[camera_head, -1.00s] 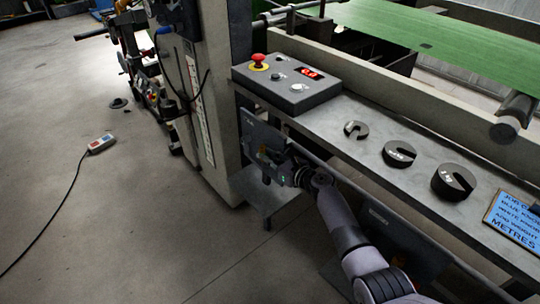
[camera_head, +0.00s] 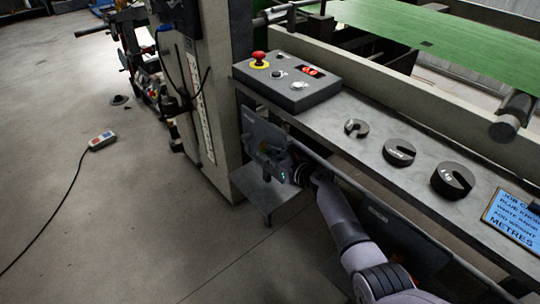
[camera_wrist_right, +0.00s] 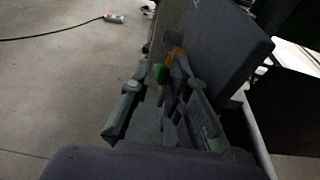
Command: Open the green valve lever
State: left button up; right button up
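The green valve lever shows as a small green end (camera_wrist_right: 162,74) in the right wrist view, by a yellow part (camera_wrist_right: 178,54). My right gripper (camera_wrist_right: 157,82) is open, with its two fingers spread apart. The green end appears between the fingers, toward their tips; I cannot tell whether either finger touches it. In the head view my right gripper (camera_head: 272,160) is beside a grey plate (camera_head: 262,128) under the bench, and the lever cannot be made out there. My left gripper is not in view.
A low metal shelf (camera_head: 268,200) is below the gripper. Open floor lies left.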

jog(key=v, duration=1.2)
jog(key=shift+c, duration=0.2)
